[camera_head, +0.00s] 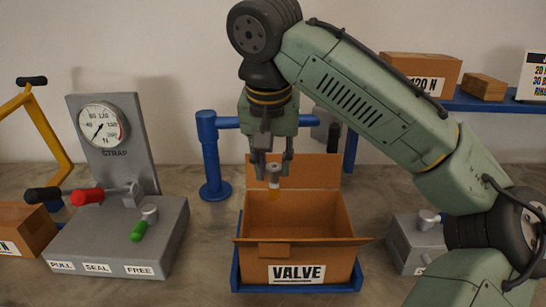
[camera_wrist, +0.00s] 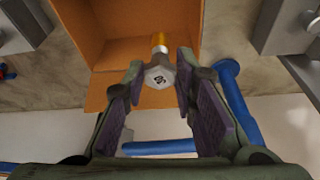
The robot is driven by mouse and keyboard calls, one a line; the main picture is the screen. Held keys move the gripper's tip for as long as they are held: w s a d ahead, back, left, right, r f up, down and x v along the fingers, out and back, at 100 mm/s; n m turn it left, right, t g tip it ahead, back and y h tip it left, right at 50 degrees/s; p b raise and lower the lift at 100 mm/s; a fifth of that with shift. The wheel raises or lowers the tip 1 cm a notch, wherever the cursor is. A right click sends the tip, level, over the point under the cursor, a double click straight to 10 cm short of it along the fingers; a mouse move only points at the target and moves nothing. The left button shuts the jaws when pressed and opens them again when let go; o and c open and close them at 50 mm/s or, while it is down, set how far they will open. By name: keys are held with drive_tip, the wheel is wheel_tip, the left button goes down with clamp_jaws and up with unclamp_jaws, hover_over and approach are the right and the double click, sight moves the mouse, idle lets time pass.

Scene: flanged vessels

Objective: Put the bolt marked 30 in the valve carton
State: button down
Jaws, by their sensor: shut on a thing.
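The bolt (camera_head: 274,181) hangs upright in my gripper (camera_head: 273,167), above the open valve carton (camera_head: 340,268). In the wrist view the bolt's hex head (camera_wrist: 159,78) carries a small dark mark, turned and hard to read, with a yellow band on the shank. The fingers of my gripper (camera_wrist: 160,66) are shut on the head from both sides. The carton also shows in the wrist view (camera_wrist: 110,20), with the bolt over its inside near one wall. The carton is brown, labelled VALVE, with flaps folded outward; its floor is partly hidden in the head view.
A grey strap fixture (camera_head: 165,232) with a gauge (camera_head: 104,127) and coloured levers stands at left. A blue post (camera_head: 210,155) stands behind the carton. A grey block (camera_head: 410,240) is at right. A blue shelf (camera_head: 480,103) holds boxes, including a 120 N carton (camera_head: 420,70).

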wheel_tip(320, 180, down, 15)
drive_tip(key=b, duration=0.8)
drive_tip(key=shift+r, duration=0.15)
drive_tip(key=shift+f+b, duration=0.45)
drive_tip(key=shift+f, duration=0.2)
idle(0.5)
drive_tip(key=c, duration=1.2)
unclamp_jaws()
drive_tip(key=shift+r, duration=0.1)
